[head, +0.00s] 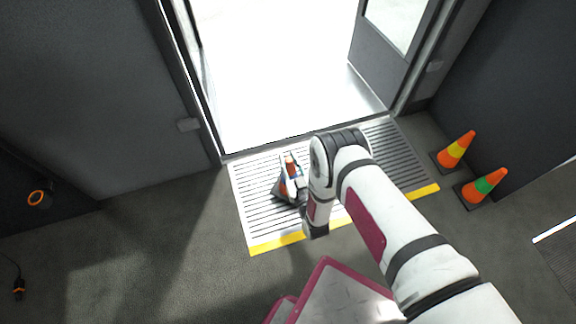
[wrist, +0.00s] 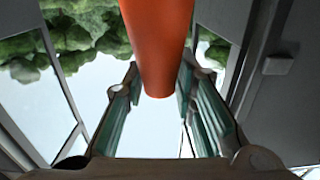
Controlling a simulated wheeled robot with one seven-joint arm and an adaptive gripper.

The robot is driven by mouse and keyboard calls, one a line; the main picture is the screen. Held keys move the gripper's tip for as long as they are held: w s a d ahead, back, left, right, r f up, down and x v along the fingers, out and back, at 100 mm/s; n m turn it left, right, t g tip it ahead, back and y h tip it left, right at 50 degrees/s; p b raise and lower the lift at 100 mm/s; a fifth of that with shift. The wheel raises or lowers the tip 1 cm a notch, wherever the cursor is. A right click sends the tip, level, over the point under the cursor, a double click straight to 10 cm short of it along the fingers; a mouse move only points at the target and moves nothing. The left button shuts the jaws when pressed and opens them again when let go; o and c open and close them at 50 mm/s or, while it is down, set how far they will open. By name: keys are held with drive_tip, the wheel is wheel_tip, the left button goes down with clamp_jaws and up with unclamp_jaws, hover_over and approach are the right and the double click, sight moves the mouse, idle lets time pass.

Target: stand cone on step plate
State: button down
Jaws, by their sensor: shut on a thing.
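An orange cone (head: 283,188) with a dark base is over the ribbed step plate (head: 243,191) in front of the open doorway. My gripper (head: 293,178) is shut on the cone from the side and partly hides it. In the wrist view the orange cone (wrist: 158,45) fills the space between the two fingers of my gripper (wrist: 157,88). The cone looks roughly upright in the head view. I cannot tell whether its base touches the plate. My arm covers the middle of the plate.
Two more orange cones stand on the floor at the right, one with a yellow band (head: 456,150) and one with a green band (head: 484,186). The plate has a yellow front edge (head: 277,243). Dark walls flank the bright doorway. The floor at left is mostly clear.

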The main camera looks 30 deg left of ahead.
drive_tip(key=shift+x, duration=0.75)
wheel_tip(320, 180, down, 4)
drive_tip(key=b, duration=0.3)
drive_tip(key=shift+w+d+r, duration=0.1)
drive_tip(key=shift+w+r, duration=0.05)
drive_tip(key=c, duration=1.3)
unclamp_jaws()
drive_tip(key=p+v, duration=0.5)
drive_tip(key=v, duration=0.7)
